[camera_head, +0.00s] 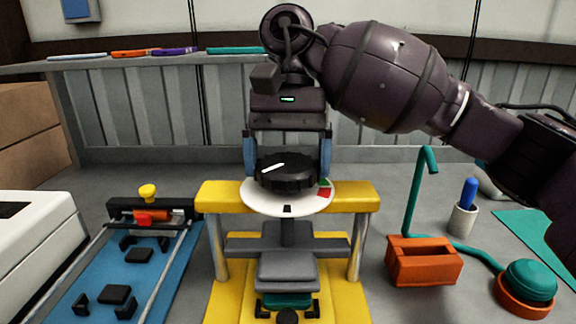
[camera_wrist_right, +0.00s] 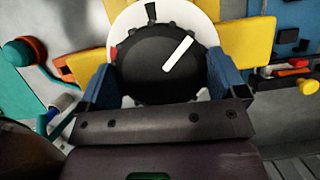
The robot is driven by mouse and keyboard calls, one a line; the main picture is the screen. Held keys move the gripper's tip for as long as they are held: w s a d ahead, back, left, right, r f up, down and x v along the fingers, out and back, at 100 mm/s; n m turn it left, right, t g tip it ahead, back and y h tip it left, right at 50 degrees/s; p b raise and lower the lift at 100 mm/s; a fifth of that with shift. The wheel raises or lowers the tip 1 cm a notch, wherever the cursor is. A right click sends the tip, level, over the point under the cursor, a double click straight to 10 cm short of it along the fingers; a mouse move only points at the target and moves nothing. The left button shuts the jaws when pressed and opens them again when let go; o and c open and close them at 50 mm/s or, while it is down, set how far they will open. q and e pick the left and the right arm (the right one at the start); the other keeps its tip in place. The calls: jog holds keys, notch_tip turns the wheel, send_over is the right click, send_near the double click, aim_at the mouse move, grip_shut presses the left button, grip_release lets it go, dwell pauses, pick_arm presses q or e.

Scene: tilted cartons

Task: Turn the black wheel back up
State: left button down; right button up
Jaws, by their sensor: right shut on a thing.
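The black wheel (camera_head: 287,173) is a ribbed knob with a white pointer mark. It sits on a white dial plate (camera_head: 262,203) with a red and green patch at its right edge, on top of a yellow press frame (camera_head: 356,198). In the head view the pointer aims to the left. My right gripper (camera_head: 287,158) comes from above and is shut on the wheel, with a blue finger on each side. The right wrist view shows the wheel (camera_wrist_right: 150,75) between the blue fingers of the right gripper (camera_wrist_right: 160,88). My left gripper is not in view.
Below the wheel stand a grey press block (camera_head: 287,270) and a teal piece. A blue fixture (camera_head: 75,300) with rails lies left. An orange block (camera_head: 424,262), a teal hook, a cup with a blue pen (camera_head: 464,215) and a teal button stand right. A shelf with pens runs behind.

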jog(key=n+h, duration=0.1)
jog(key=n, duration=0.2)
jog(key=n+h, duration=0.1)
jog(key=n, duration=0.2)
jog(key=shift+a+r+t, duration=0.1)
jog(key=shift+r+t, duration=0.05)
jog(key=shift+t, duration=0.25)
jog(key=shift+n+h, duration=0.4)
jog(key=shift+n, duration=0.3)
jog(key=shift+n+t, duration=0.3)
jog(key=shift+n, duration=0.6)
jog(key=o, duration=0.6)
